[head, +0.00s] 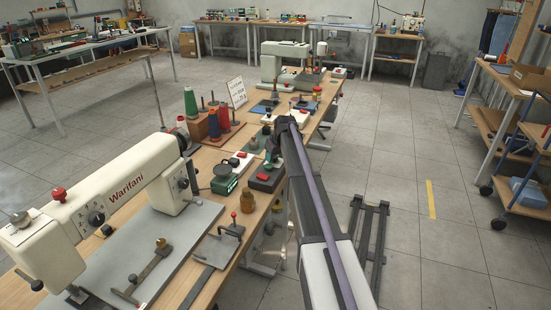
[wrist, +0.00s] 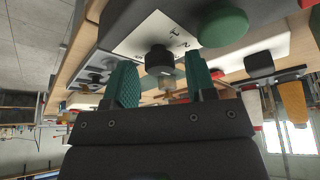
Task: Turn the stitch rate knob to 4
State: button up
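A dark round knob (wrist: 158,60) stands on a white panel (wrist: 140,36) with printed marks, one like a 2, in the wrist view. I cannot tell whether it is the stitch rate knob, nor read its setting. My gripper (wrist: 163,84) has two green fingers set wide apart, one on each side of the knob in the picture, with gaps visible. Whether the fingertips reach its depth is unclear. In the head view my gripper (head: 277,143) is over the bench, and the arm hides what lies behind it. A cream sewing machine (head: 130,185) with dials stands at the left.
A green dome button (wrist: 222,27) is close beside the knob. On the wooden bench (head: 187,268) stand thread spools (head: 214,124), a green-black box (head: 225,180), a black box with a red button (head: 267,178) and a second sewing machine (head: 285,62).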

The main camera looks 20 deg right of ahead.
jog(key=c, duration=0.8)
jog(key=shift+m, duration=0.4)
jog(key=m+h, duration=0.2)
jog(key=m, duration=0.2)
jog(key=shift+a, duration=0.2)
jog(key=shift+a+m+g+h, duration=0.1)
jog(key=shift+m+g+h, duration=0.25)
jog(key=shift+m, duration=0.9)
jog(key=shift+m+g+h, duration=0.25)
jog(key=shift+m+h, duration=0.1)
jog(key=shift+m, duration=0.9)
jog(key=o, duration=1)
jog(key=shift+c, duration=0.2)
